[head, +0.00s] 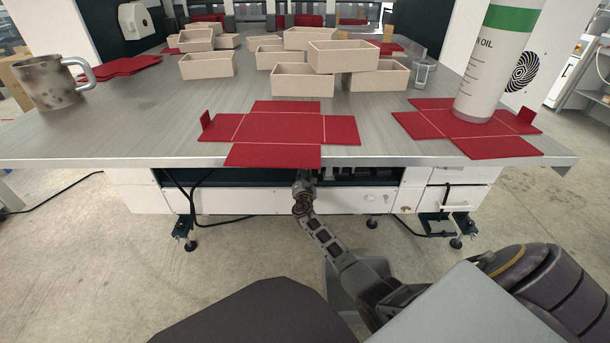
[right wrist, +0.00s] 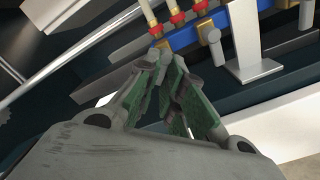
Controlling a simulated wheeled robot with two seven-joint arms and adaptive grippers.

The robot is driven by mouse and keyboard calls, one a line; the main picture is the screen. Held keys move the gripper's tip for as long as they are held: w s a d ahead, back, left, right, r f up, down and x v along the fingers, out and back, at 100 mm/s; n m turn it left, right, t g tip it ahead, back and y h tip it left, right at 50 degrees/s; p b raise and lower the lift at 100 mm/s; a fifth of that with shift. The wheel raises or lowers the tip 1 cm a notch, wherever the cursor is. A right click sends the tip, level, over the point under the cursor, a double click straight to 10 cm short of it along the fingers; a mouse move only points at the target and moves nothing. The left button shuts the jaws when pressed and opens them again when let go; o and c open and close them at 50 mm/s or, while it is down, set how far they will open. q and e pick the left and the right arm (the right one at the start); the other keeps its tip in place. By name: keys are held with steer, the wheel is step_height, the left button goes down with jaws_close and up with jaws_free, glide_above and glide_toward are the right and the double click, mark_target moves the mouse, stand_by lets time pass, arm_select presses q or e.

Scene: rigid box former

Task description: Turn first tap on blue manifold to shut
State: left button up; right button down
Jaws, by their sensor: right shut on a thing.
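The blue manifold (right wrist: 184,38) runs diagonally across the top of the right wrist view, with brass and red fittings and pale hoses on its upper side. A grey tap (right wrist: 212,37) shows on its front, to the right of my fingertips. My right gripper (right wrist: 163,55) is shut on a small grey tap at the manifold's left end, which the fingertips mostly hide. In the head view my right gripper (head: 303,188) reaches under the front edge of the table, and I cannot make out the manifold there. My left gripper is not in view.
The metal table (head: 130,135) overhangs my right arm. On it lie red box blanks (head: 285,128), several beige boxes (head: 302,80), a mug (head: 48,82) and an oil bottle (head: 488,75). A pale bracket (right wrist: 245,45) stands right of the fingers, close to the manifold.

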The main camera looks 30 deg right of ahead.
steer(key=m, duration=0.5)
steer(key=shift+w+a+r, duration=0.1)
steer(key=shift+a+r, duration=0.1)
steer(key=shift+r, duration=0.1)
steer(key=shift+r+m, duration=0.2)
steer(key=shift+m, duration=0.9)
steer(key=shift+r+m, duration=0.15)
steer(key=shift+m, duration=0.95)
steer(key=c, duration=1.5)
jaws_free()
steer(key=shift+c, duration=0.2)
steer(key=shift+a, duration=0.1)
steer(key=v, duration=1.2)
